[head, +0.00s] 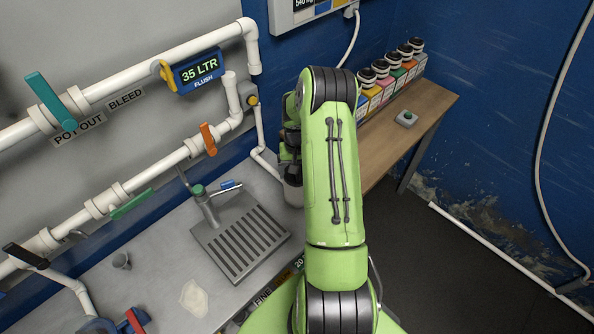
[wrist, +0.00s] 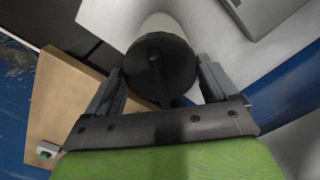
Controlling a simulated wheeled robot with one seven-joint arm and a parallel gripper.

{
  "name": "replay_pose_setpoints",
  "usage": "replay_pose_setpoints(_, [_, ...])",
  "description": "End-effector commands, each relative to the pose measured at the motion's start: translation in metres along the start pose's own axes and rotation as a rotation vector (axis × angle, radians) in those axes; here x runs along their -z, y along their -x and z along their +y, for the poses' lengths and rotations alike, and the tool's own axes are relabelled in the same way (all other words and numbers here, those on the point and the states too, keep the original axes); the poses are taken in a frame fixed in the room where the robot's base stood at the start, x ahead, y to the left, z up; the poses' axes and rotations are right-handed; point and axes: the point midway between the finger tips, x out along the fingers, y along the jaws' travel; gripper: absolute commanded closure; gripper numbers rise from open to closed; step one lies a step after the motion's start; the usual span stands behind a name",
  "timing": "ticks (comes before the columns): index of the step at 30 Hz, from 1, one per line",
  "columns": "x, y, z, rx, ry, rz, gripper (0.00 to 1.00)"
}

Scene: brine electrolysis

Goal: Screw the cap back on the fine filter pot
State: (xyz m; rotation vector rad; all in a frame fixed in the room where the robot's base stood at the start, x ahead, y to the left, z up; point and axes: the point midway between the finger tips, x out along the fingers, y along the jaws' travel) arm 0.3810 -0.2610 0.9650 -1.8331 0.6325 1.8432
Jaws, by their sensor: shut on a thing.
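The black round cap (wrist: 178,62) with a raised bar across its top sits between the two fingers of my gripper (wrist: 160,68) in the wrist view. My gripper is shut on the cap. The pale cylindrical pot (wrist: 162,22) shows just beyond the cap, in line with it. I cannot tell whether the threads are engaged. In the head view the pot (head: 293,192) stands at the right end of the steel bench, partly behind my green arm.
White pipes with coloured valve handles (head: 209,139) run along the wall at left. A small tap and drain tray (head: 240,240) lie beside the pot.

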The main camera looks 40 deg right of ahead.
Motion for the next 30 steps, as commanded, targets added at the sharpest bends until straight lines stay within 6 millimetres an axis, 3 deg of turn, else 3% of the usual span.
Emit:
replay_pose_setpoints(9, [0.001,-0.002,0.0,0.001,-0.35,0.005,0.55])
replay_pose_setpoints(14, [0.001,-0.001,0.001,0.0,-0.367,0.004,0.55])
replay_pose_setpoints(15, [0.001,-0.001,0.001,0.0,-0.367,0.004,0.12])
replay_pose_setpoints(17, [0.001,-0.001,0.001,0.0,-0.366,0.004,0.03])
replay_pose_setpoints(25, [0.002,0.002,0.0,0.0,-0.363,0.005,0.0])
replay_pose_setpoints(30, [0.002,0.033,0.0,0.0,-0.363,0.01,0.0])
